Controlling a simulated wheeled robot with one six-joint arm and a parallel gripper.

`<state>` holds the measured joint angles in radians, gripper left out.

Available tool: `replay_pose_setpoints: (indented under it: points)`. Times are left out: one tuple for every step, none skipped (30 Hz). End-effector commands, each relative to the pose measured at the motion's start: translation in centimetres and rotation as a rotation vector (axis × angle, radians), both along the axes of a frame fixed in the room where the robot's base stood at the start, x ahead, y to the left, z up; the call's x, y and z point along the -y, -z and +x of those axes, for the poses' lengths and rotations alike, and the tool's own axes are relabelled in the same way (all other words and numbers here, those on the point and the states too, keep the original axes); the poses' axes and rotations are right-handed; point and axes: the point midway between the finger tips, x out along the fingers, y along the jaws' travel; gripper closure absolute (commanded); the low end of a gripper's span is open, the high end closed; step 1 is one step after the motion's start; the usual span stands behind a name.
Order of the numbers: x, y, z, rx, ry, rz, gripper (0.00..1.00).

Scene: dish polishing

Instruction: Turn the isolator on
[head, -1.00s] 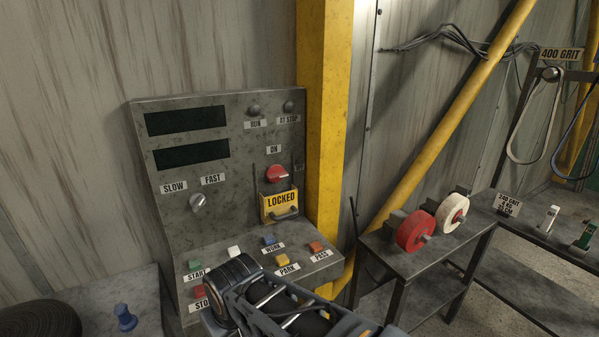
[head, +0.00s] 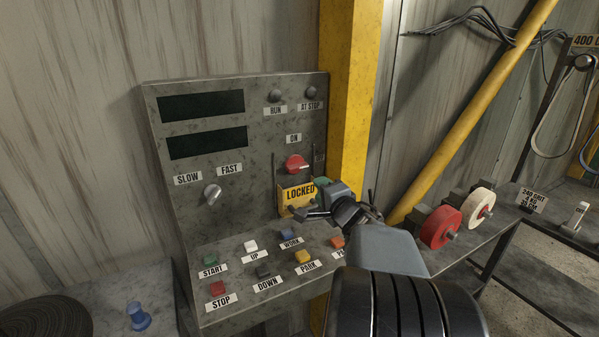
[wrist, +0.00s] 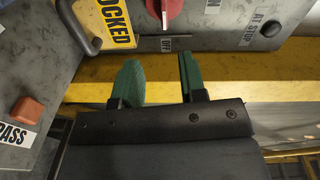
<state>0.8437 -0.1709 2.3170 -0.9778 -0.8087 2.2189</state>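The isolator is a red rotary knob (head: 294,162) on the upright panel, below an ON label (head: 293,138). In the wrist view the knob (wrist: 173,8) is cut by the top edge, and its white mark points toward an OFF label (wrist: 167,44). A yellow LOCKED plate (head: 298,192) with a dark handle sits just below the knob; the plate (wrist: 116,22) also shows at upper left in the wrist view. My gripper (wrist: 160,78) has green fingers, apart and empty, just beyond the OFF label. In the head view it is by the plate's right side; contact is unclear.
Push buttons, including STOP (head: 218,288) and PARK (head: 303,256), cover the sloping desk below. A yellow post (head: 350,90) stands right of the panel. Red and white wheels (head: 440,227) stand on a bench at right. A blue peg (head: 137,316) stands at lower left.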

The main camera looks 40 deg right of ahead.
Motion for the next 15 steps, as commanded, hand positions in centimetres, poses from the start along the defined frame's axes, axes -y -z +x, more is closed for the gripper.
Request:
replay_pose_setpoints:
  points:
    - [0.3, 0.1, -0.2, 0.018, -0.014, 0.035, 0.62]
    - [0.3, 0.0, -0.3, 0.028, -0.026, 0.054, 0.62]
    - [0.4, 0.0, -0.3, 0.038, -0.037, 0.074, 0.62]
    - [0.4, -0.1, -0.3, 0.045, -0.045, 0.088, 0.62]
    - [0.5, -0.1, -0.2, 0.049, -0.050, 0.096, 0.62]
    - [0.5, -0.1, 0.1, 0.053, -0.057, 0.106, 0.62]
    - [0.5, 0.0, 0.4, 0.055, -0.061, 0.112, 0.62]
    - [0.5, 0.0, 0.8, 0.056, -0.064, 0.116, 0.62]
    - [0.6, -0.1, 1.4, 0.057, -0.066, 0.117, 0.62]
    - [0.6, 0.0, 1.9, 0.056, -0.067, 0.118, 0.62]
    - [0.6, 0.0, 2.4, 0.057, -0.068, 0.118, 0.62]
    - [0.8, 0.0, 3.2, 0.056, -0.067, 0.118, 0.62]
    - [0.9, 0.0, 3.8, 0.056, -0.067, 0.117, 0.62]
    - [0.9, 0.0, 4.4, 0.057, -0.068, 0.118, 0.62]
    - [1.0, 0.0, 5.2, 0.056, -0.067, 0.118, 0.62]
